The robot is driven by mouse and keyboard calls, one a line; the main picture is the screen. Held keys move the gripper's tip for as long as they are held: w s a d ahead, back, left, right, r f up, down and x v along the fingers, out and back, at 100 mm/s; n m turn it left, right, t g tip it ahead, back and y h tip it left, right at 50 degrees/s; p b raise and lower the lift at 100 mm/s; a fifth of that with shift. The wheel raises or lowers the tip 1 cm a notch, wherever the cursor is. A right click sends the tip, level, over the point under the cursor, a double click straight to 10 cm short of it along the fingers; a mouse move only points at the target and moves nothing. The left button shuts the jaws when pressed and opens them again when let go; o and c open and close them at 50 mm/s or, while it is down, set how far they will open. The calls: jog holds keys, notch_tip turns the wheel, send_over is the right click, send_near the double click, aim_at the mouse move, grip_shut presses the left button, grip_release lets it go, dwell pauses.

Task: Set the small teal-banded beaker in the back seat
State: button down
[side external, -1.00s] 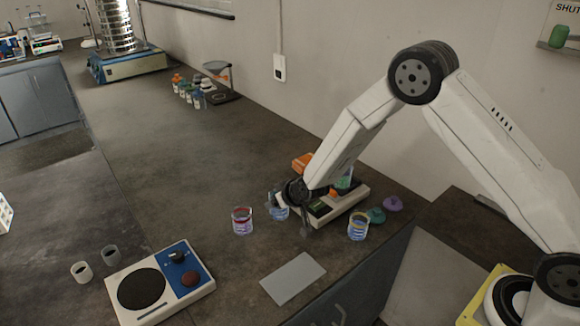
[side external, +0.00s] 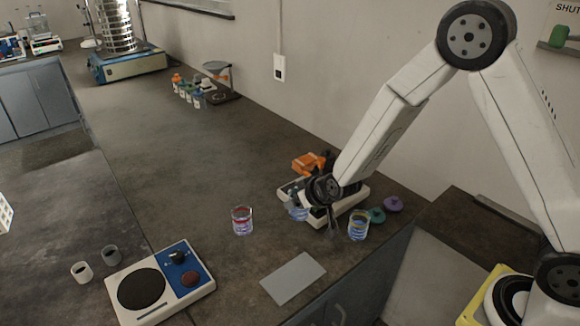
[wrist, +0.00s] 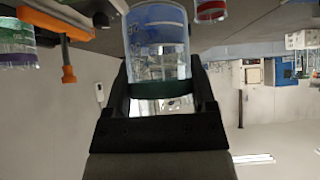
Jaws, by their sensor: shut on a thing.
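My gripper (wrist: 160,88) is shut on a clear beaker (wrist: 157,45) with pale blue contents and a dark teal band, its fingers on either side of it. In the side external view the held beaker (side external: 297,211) shows at the left end of a white-based unit (side external: 345,204), partly hidden by my gripper (side external: 308,198). I cannot tell whether it touches the unit or counter. The back of the unit, by an orange part (side external: 307,163), is largely covered by my arm. The wrist view shows a green-filled beaker with a purple band (wrist: 16,45) beside an orange arm (wrist: 55,27).
A red-banded beaker (side external: 242,221) stands left of the unit and a yellow-banded beaker (side external: 358,226) stands close on its right. Teal (side external: 377,215) and purple (side external: 393,203) lumps lie beyond. A grey plate (side external: 293,278) lies in front.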

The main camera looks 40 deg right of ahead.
jog(key=shift+s+d+r, duration=0.1)
jog(key=shift+s+r, duration=0.2)
jog(key=shift+s, duration=0.3)
jog(key=shift+s+r, duration=0.25)
jog(key=shift+s, duration=0.4)
jog(key=shift+s+d+r, duration=0.1)
jog(key=shift+s+r, duration=0.2)
jog(key=shift+s, duration=0.3)
jog(key=shift+s, duration=0.1)
jog(key=shift+w+r, duration=0.2)
jog(key=shift+w, duration=0.45)
jog(key=w+d+r, duration=0.1)
jog(key=w+d, duration=0.7)
jog(key=d, duration=0.3)
jog(key=w+d+r, duration=0.1)
jog(key=w+d, duration=0.6)
jog(key=d, duration=0.4)
jog(key=shift+w+d+r, duration=0.15)
jog(key=shift+w+r, duration=0.2)
jog(key=shift+w, duration=0.05)
jog(key=shift+f, duration=0.1)
